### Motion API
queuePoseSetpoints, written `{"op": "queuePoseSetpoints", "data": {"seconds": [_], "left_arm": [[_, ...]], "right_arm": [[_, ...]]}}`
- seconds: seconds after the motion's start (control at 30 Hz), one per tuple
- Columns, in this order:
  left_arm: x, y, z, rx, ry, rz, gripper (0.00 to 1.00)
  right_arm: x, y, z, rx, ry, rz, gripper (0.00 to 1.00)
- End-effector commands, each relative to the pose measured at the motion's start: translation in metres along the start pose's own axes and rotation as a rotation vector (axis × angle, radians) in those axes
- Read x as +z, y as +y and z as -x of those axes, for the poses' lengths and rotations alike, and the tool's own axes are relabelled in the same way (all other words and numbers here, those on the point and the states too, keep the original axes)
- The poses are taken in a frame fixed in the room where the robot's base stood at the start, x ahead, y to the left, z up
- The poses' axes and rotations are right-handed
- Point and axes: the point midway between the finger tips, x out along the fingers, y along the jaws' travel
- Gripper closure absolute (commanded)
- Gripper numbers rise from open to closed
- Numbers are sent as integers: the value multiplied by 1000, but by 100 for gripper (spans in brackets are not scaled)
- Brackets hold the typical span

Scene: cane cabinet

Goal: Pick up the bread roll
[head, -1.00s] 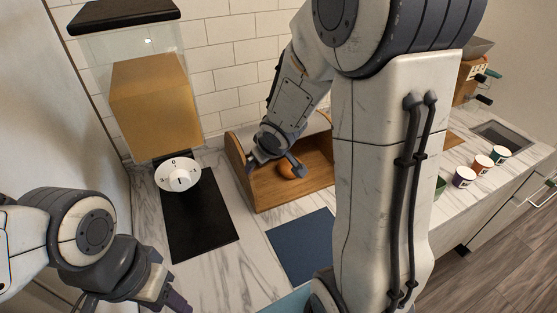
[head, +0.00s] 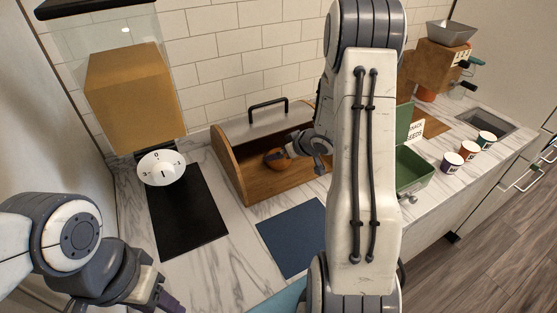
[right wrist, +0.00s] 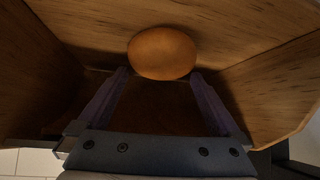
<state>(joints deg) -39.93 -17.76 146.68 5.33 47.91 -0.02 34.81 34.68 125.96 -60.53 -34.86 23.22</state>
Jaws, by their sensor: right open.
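The bread roll (head: 274,159) is round and orange-brown and lies inside the open wooden bread box (head: 228,168). In the right wrist view the roll (right wrist: 162,52) sits just beyond the fingertips, roughly centred between them. My right gripper (head: 285,152) reaches into the box from the right in the head view. Its two purple fingers (right wrist: 161,73) are apart, with nothing held between them; contact with the roll cannot be told. My left gripper (head: 168,301) is low at the left, away from the box, and its fingers are partly cut off.
The box has a lid handle (head: 268,103) on top and wooden side walls close around my right gripper. A dark mat (head: 188,212) and a blue mat (head: 293,240) lie in front. A dispenser (head: 135,100), a green container (head: 412,180) and several cups (head: 469,150) stand around.

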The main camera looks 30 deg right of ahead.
Motion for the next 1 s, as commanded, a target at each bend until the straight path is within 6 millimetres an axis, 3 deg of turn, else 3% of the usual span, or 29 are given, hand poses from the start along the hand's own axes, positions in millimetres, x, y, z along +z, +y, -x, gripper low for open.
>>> {"op": "queuePoseSetpoints", "data": {"seconds": [0.3, 0.6, 0.8, 1.0], "left_arm": [[0, 0, 4, 0, 0, 0, 50], [0, 0, 4, 0, 0, 0, 50], [0, 0, 4, 0, 0, 0, 50], [0, 0, 4, 0, 0, 0, 50]], "right_arm": [[3, -1, -44, -1, -2, 1, 0], [4, 0, -48, 1, -1, 0, 0], [4, 0, -48, 0, -1, 0, 73], [3, 0, -47, 1, -1, 0, 73]]}}
